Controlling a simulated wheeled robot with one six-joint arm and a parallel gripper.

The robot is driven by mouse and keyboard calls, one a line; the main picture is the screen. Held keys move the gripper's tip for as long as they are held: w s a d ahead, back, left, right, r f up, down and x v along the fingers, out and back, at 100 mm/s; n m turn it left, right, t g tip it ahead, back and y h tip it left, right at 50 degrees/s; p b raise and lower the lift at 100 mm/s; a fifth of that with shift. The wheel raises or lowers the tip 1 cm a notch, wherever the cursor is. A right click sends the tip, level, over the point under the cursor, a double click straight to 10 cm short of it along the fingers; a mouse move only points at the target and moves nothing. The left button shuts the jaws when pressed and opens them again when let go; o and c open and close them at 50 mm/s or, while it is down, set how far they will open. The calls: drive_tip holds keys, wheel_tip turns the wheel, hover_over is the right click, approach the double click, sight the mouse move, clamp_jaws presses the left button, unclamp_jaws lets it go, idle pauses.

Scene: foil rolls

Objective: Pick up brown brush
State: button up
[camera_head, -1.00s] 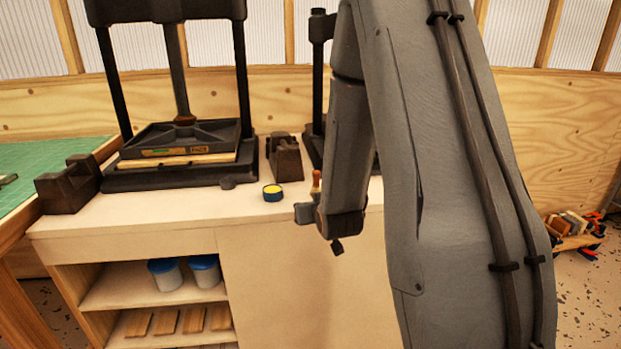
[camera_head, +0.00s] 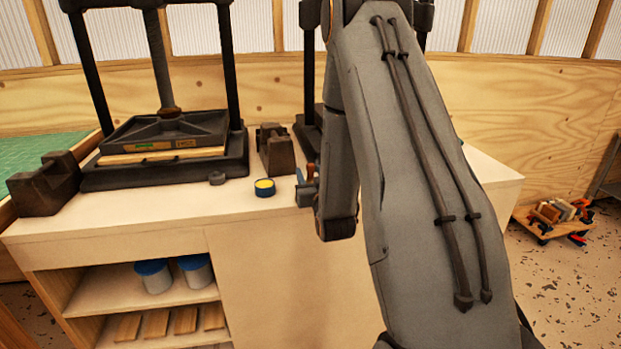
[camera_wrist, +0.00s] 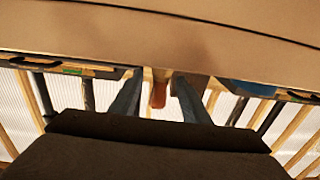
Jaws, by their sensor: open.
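The brown brush shows as a short orange-brown handle (camera_head: 311,171) standing on the bench top, partly hidden by my gripper and arm. My gripper (camera_head: 305,190) is at the bench, right in front of the brush in the head view. In the wrist view, the orange-brown handle (camera_wrist: 159,94) lies between the two blue-grey fingers of my open gripper (camera_wrist: 157,78), with a gap on each side. The brush's other end is pale and partly cut off from sight there. I cannot tell how deep the handle sits between the fingers.
A small round tin with a yellow top (camera_head: 264,187) stands left of my gripper. A dark block (camera_head: 275,150) and a large black press (camera_head: 165,175) stand behind and left. A second press is partly hidden by my arm. A low cart (camera_head: 552,222) sits on the floor right.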

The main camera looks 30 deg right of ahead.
sight(308, 168)
drive_tip(key=shift+p+x, duration=0.4)
drive_tip(key=shift+x, duration=1.5)
drive_tip(key=shift+f, duration=0.1)
drive_tip(key=c, duration=1)
drive_tip(key=shift+r+b, duration=0.75)
drive_tip(key=shift+r, duration=4.25)
